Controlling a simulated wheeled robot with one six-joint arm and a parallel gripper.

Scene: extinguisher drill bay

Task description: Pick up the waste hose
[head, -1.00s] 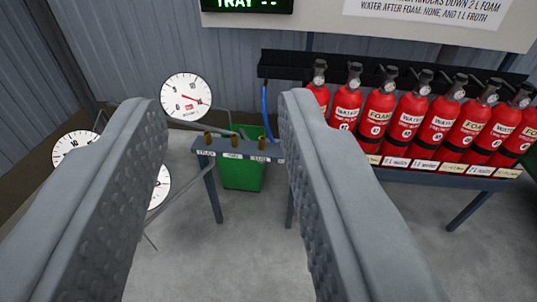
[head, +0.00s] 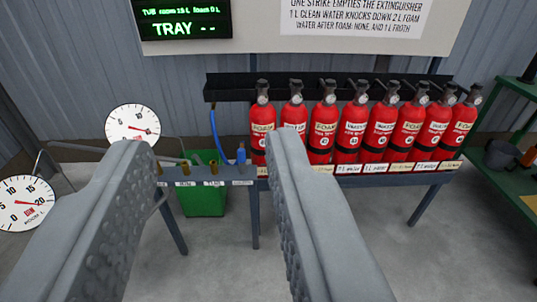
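A thin blue hose (head: 215,132) hangs from the left end of a black rail and runs down behind a narrow grey shelf (head: 225,178). A small blue upright piece (head: 241,153) stands at the shelf's right end, above a label too small to read. Whether it is part of the hose I cannot tell. Brass-coloured stubs (head: 213,166) stand left of it above other labels. My gripper (head: 208,148) is open and empty, its two grey fingers wide apart in the foreground. The hose and blue piece show between the fingers, farther off.
Several red extinguishers (head: 323,130) stand on a bench right of the shelf, under the black rail (head: 330,84). A green bin (head: 203,198) is below the shelf. Round dials (head: 133,124) are at left. A green table (head: 512,190) is at right. The floor in front is clear.

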